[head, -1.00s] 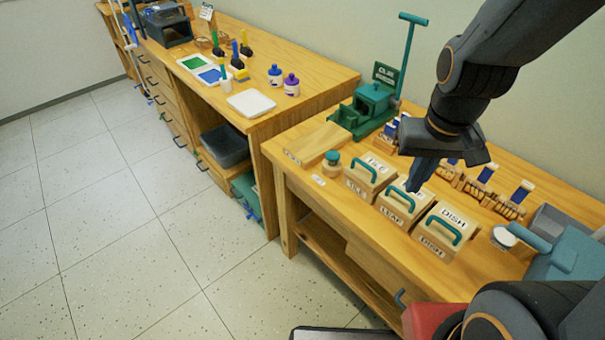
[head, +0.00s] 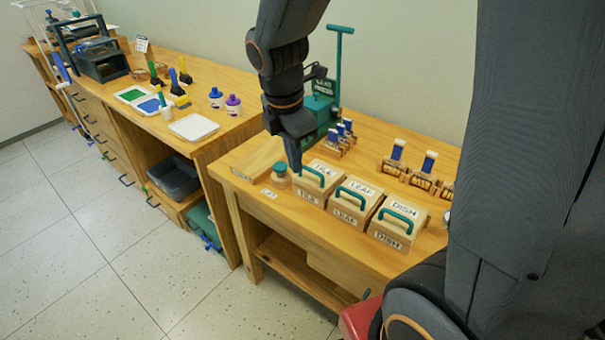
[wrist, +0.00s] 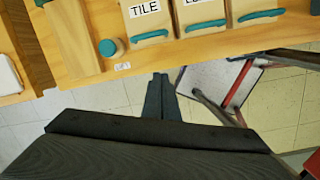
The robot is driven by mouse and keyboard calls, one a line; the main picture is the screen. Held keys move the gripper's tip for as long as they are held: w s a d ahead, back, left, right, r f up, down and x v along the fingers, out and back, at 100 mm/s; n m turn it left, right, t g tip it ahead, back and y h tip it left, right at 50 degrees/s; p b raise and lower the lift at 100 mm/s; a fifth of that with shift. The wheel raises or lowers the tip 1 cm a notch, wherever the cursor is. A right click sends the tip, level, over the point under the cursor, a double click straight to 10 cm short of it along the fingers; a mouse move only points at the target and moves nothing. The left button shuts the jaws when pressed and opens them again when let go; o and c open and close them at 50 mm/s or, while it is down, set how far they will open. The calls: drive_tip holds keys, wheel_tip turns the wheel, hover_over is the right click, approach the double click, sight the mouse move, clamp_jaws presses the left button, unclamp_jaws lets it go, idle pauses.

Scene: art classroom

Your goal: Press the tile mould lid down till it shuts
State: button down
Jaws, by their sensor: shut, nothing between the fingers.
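The tile mould (head: 311,197) is a light wooden box marked TILE, with a teal handle on its lid (head: 326,170). It is the leftmost of three moulds on the table. It also shows at the top of the wrist view (wrist: 146,24). I cannot tell whether its lid is raised or fully down. My gripper (head: 295,170) is shut and empty, pointing down at the left of the tile mould's handle in the head view. In the wrist view its fingertips (wrist: 161,78) appear apart from the mould, over the floor past the table's front edge.
The leaf mould (head: 350,208) and dish mould (head: 392,228) stand to the right. A small jar with a teal lid (head: 281,170) sits just left of the tile mould. The teal clay press (head: 322,108) and several blue-topped tools stand behind. The wooden table (head: 265,205) ends close in front.

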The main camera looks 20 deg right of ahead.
drive_tip(key=w+n, duration=0.2)
drive_tip(key=n, duration=0.2)
drive_tip(key=p, duration=0.1)
hover_over(306, 182)
drive_tip(key=shift+s+a+f, duration=0.15)
drive_tip(key=shift+f, duration=1.15)
drive_tip(key=shift+s+a+f, duration=0.1)
drive_tip(key=shift+s+f, duration=0.05)
drive_tip(key=shift+f, duration=1.2)
drive_tip(key=shift+s+a+f, duration=0.15)
drive_tip(key=shift+f, duration=1.15)
drive_tip(key=shift+r+p, duration=0.1)
drive_tip(key=shift+p, duration=0.2)
